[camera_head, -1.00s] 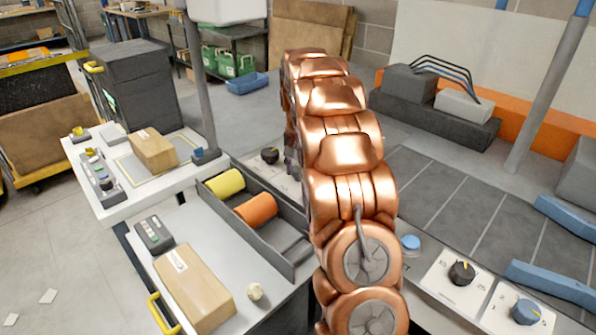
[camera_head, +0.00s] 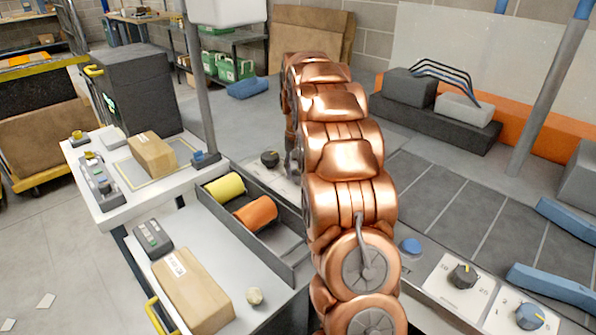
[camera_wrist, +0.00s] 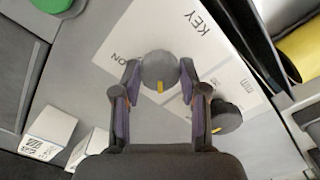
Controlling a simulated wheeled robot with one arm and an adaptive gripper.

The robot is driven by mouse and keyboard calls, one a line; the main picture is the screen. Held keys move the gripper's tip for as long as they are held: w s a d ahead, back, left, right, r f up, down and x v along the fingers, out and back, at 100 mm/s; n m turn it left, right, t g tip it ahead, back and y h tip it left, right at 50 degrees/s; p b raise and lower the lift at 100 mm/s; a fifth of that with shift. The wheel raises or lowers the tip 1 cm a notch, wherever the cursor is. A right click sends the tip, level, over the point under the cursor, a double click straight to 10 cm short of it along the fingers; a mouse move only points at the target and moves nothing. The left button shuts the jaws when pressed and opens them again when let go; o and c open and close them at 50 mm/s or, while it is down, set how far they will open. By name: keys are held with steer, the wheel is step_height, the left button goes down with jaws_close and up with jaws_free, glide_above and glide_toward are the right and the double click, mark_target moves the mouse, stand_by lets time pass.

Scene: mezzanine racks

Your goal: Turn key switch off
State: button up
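The key switch knob (camera_wrist: 158,72) is a round dark grey knob with a yellow mark pointing down in the wrist view. It sits on a white label plate (camera_wrist: 140,28) reading KEY, upside down, with ON to the knob's left. My gripper (camera_wrist: 160,68) has one finger on each side of this knob, and both fingertips appear to touch it. A second dark knob (camera_wrist: 226,117) with a yellow mark lies just right of my gripper. In the head view a black knob (camera_head: 270,159) shows left of my arm; my arm hides my fingertips and the rest there.
A grey tray (camera_head: 270,253) with a yellow roll (camera_head: 225,187) and an orange roll (camera_head: 256,213) stands close left of my arm. A blue button (camera_head: 411,246) and two more dials, black (camera_head: 462,276) and blue (camera_head: 530,317), are at right. A green button (camera_wrist: 52,4) shows in the wrist view.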

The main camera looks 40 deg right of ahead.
mark_target(298, 172)
steer(key=o, duration=0.4)
steer(key=shift+c, duration=0.2)
step_height(298, 172, up, 12)
stand_by(0.6)
steer(key=shift+a, duration=0.1)
stand_by(0.5)
